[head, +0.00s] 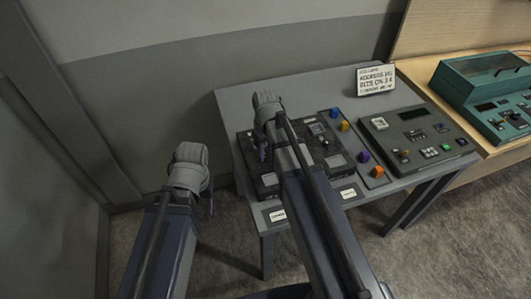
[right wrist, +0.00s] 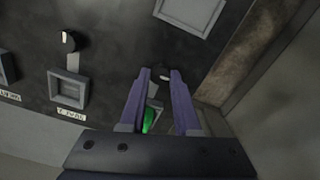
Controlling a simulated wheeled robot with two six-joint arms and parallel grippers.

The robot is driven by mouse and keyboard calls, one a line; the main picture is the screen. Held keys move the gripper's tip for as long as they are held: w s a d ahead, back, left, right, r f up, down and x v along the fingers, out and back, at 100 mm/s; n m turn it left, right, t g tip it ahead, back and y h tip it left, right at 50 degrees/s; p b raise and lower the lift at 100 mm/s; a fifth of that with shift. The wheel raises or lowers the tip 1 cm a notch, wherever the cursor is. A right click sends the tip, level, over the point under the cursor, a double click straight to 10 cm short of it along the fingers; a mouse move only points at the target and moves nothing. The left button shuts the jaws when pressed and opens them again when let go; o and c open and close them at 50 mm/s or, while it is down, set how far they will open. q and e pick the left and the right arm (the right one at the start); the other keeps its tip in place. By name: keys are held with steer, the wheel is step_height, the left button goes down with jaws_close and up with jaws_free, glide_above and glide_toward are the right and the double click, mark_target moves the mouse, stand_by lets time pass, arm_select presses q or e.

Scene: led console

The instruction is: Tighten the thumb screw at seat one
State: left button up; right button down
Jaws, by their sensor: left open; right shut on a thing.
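My right gripper (right wrist: 160,74) is shut on the thumb screw (right wrist: 165,77) on the dark console panel (right wrist: 110,50). Only a small pale part of the screw shows between the fingertips. A green piece (right wrist: 149,119) sits in a seat just below it, partly hidden by the fingers. In the head view my right gripper (head: 262,149) is over the left part of the console (head: 246,146), with the arm covering much of it. My left gripper (head: 210,206) hangs open and empty, left of the table. I cannot read the seat labels surely.
Another screw (right wrist: 68,40) stands above an empty-looking square seat (right wrist: 69,88). Blue (head: 334,113), yellow (head: 345,126), purple (head: 364,156) and orange (head: 377,172) pieces lie right of the console. A grey control box (head: 405,130) and a sign (head: 376,79) stand beyond.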

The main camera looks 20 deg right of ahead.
steer(key=m, duration=0.4)
steer(key=shift+w+m, duration=0.1)
steer(key=shift+m, duration=0.2)
steer(key=m, duration=0.4)
steer(key=shift+m, duration=0.3)
steer(key=m, duration=0.4)
steer(key=shift+m, duration=2.5)
steer(key=c, duration=0.6)
jaws_free()
steer(key=shift+r, duration=0.2)
